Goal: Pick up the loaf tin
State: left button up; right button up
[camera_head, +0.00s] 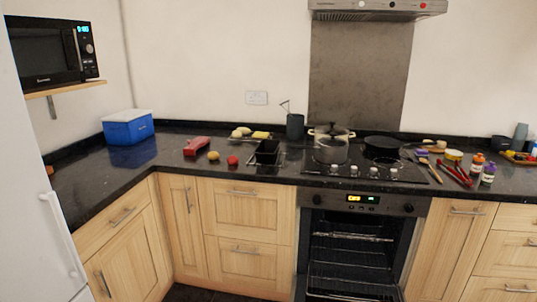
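A small dark, box-shaped tin, which looks like the loaf tin (268,150), sits on the black granite counter left of the hob. Thin wire or rack-like parts show around its base; I cannot tell whether it rests on them. Neither of my grippers is in view.
A red object (197,146), a yellow fruit (213,156) and a red fruit (232,160) lie left of the tin. A glass-lidded pot (331,150) and a dark pan (383,145) stand on the hob. The oven (350,250) below shows its racks. A blue cooler (128,130) stands in the corner.

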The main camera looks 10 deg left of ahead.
aim_at(268, 151)
jog(key=i+j+z, duration=0.2)
jog(key=i+j, duration=1)
jog(key=j, duration=0.15)
